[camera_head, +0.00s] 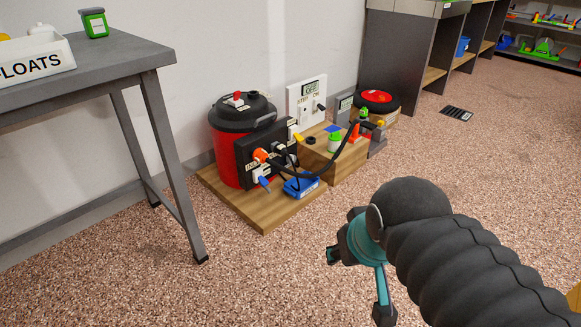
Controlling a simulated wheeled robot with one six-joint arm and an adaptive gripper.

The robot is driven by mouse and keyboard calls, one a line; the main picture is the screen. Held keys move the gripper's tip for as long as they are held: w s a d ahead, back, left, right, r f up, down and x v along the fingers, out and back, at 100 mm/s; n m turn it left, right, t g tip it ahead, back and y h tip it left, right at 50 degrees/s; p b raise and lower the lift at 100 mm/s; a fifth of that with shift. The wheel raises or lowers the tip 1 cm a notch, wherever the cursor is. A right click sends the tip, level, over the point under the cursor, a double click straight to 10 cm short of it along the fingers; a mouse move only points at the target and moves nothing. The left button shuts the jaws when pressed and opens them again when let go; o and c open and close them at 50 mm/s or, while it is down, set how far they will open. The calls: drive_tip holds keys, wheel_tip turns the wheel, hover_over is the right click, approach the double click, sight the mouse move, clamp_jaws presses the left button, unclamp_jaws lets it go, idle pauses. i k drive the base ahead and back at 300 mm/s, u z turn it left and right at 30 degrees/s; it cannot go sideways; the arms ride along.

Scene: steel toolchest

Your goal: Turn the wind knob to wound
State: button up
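No label reading wind or wound can be made out, so I cannot tell which knob is the wind knob. A red drum-shaped unit (226,158) with a black lid stands on a wooden board by the wall. A small red knob (238,98) is on its lid. A white panel (305,98) behind it has a small display and a dark knob (321,107). My gripper (358,286), teal and black, is in front of the board at the lower right, apart from everything. Its fingers are spread, with nothing seen between them.
A grey metal table (120,55) stands at the left, its near leg close to the board. A wooden block (340,166) carries small parts and a black hose. A red-topped round unit (377,101) stands behind. The speckled floor around my arm is clear.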

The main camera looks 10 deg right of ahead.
sight(293, 157)
drive_tip(key=u, duration=0.5)
drive_tip(key=k, duration=0.15)
drive_tip(key=z, duration=0.65)
drive_tip(key=i, duration=1.05)
drive_tip(key=u, duration=0.65)
